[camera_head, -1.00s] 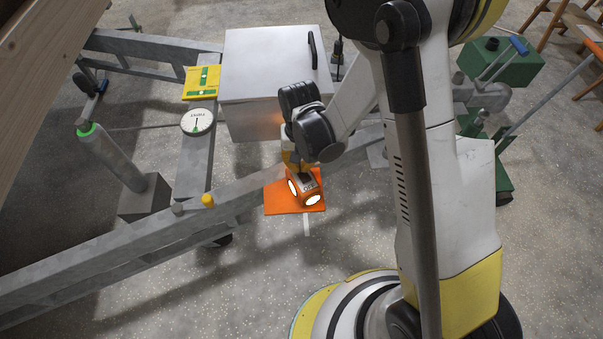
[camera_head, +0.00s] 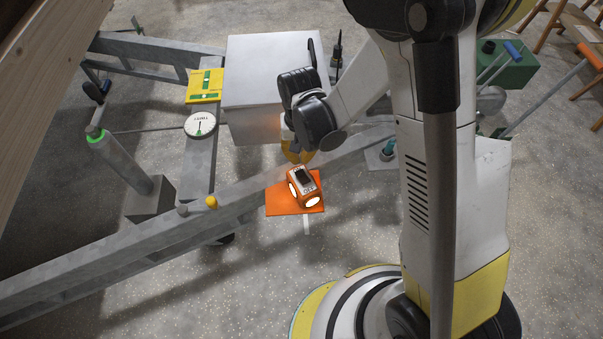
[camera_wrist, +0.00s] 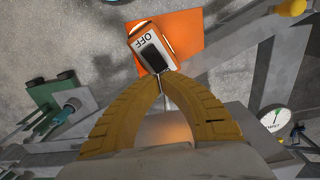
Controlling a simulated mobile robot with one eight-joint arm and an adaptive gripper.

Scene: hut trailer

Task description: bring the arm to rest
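My gripper (camera_head: 300,160) has yellow curved fingers. In the wrist view its fingertips (camera_wrist: 160,80) meet, with nothing seen held between them. An orange box-shaped lamp (camera_head: 305,188) with bright white round lights sits on a flat orange plate (camera_head: 279,204) at the beam. In the wrist view the lamp (camera_wrist: 141,30) shows an "OFF" label and a dark switch on top, just beyond the fingertips. My gripper is just above the lamp in the head view. My arm is bent, reaching to the left.
A grey metal box (camera_head: 265,60) stands close behind my gripper. A long metal beam (camera_head: 120,240) runs diagonally past the lamp. A round gauge (camera_head: 200,125) and a yellow level plate (camera_head: 205,86) lie left of the box. Open floor (camera_head: 200,295) is in front.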

